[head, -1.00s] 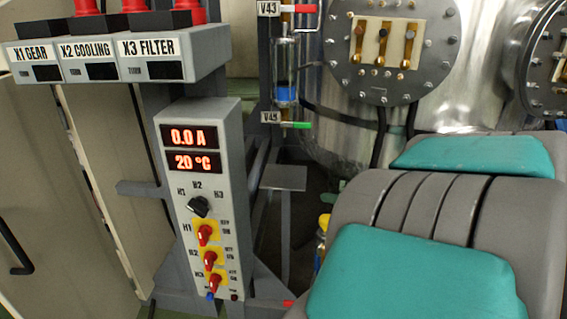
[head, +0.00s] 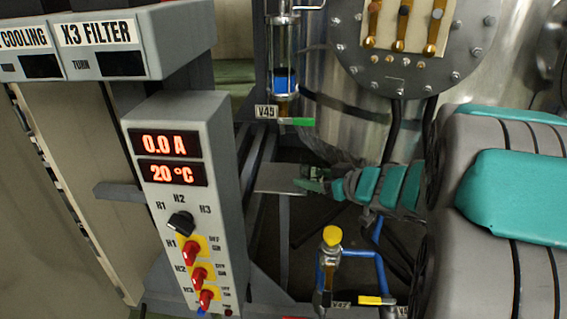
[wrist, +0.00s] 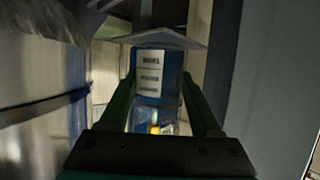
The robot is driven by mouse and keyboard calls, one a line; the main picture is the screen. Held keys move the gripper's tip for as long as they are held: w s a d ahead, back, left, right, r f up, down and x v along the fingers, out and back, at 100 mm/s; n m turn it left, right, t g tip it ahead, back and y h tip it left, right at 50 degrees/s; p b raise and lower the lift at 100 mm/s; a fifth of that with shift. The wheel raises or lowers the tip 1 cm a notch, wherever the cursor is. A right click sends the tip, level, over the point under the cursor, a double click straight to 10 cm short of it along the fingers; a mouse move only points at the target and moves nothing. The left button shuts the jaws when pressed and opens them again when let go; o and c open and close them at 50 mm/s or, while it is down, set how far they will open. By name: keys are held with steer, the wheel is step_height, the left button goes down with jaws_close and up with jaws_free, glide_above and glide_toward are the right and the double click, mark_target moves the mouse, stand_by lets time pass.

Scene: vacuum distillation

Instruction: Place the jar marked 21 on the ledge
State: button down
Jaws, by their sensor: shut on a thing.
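The ledge (head: 277,179) is a small grey plate on a thin post, left of centre in the head view. My gripper (head: 312,180) is at its right edge. In the wrist view my gripper (wrist: 163,95) has its two green fingers on either side of a blue jar (wrist: 173,84) with a white label, and is shut on it. The label's print is too small to read. The ledge (wrist: 185,41) shows there as a pale plate right at one end of the jar. I cannot tell whether they touch. In the head view the jar is not clearly distinguishable.
A control box (head: 180,220) with red switches stands left of the ledge. A valve marked V45 (head: 296,121) hangs above and behind it. A steel vessel (head: 340,120) stands behind. Blue piping with a yellow knob (head: 332,236) is below my forearm.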

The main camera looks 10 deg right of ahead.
steer(key=w+a, duration=0.1)
steer(key=w, duration=0.1)
steer(key=w+a, duration=0.1)
steer(key=w, duration=0.1)
steer(key=w+a, duration=0.1)
steer(key=w, duration=0.2)
steer(key=shift+a, duration=0.35)
steer(key=b+x, duration=0.1)
steer(key=x, duration=0.2)
steer(key=shift+w, duration=0.15)
steer(key=shift+f, duration=0.2)
steer(key=shift+f, duration=0.15)
steer(key=shift+c, duration=0.5)
jaws_free()
